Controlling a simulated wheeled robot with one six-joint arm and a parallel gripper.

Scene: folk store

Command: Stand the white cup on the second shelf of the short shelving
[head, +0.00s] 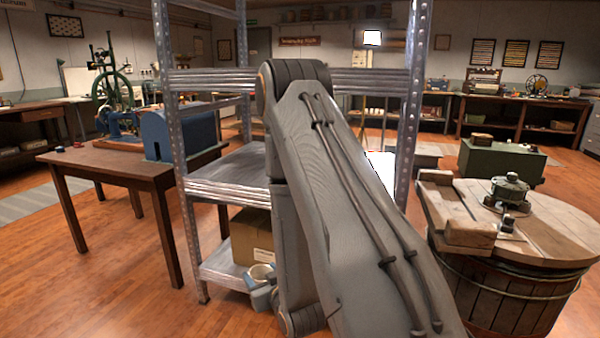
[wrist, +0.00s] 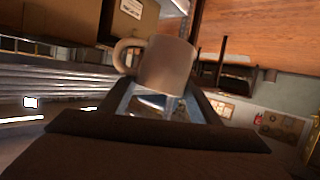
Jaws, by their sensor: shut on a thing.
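The white cup (head: 260,271) shows low in the head view, in front of the cardboard box, mouth upward. My gripper (head: 263,292) is shut on it; my own arm hides much of the wrist. In the wrist view the cup (wrist: 166,65) is at the fingertips (wrist: 160,103), its handle to the left. The short shelving (head: 180,160) is a grey metal rack with riveted posts. Its bottom shelf (head: 222,266) is near the cup's height, but I cannot tell whether they touch. The shelf above it (head: 232,172) is bare where visible; my arm covers its right part.
A cardboard box (head: 252,236) stands on the bottom shelf, close behind the cup. A higher shelf (head: 210,78) crosses above. A wooden table (head: 100,165) with a blue machine (head: 170,133) stands left. A wooden barrel (head: 510,290) stands right. Floor at lower left is clear.

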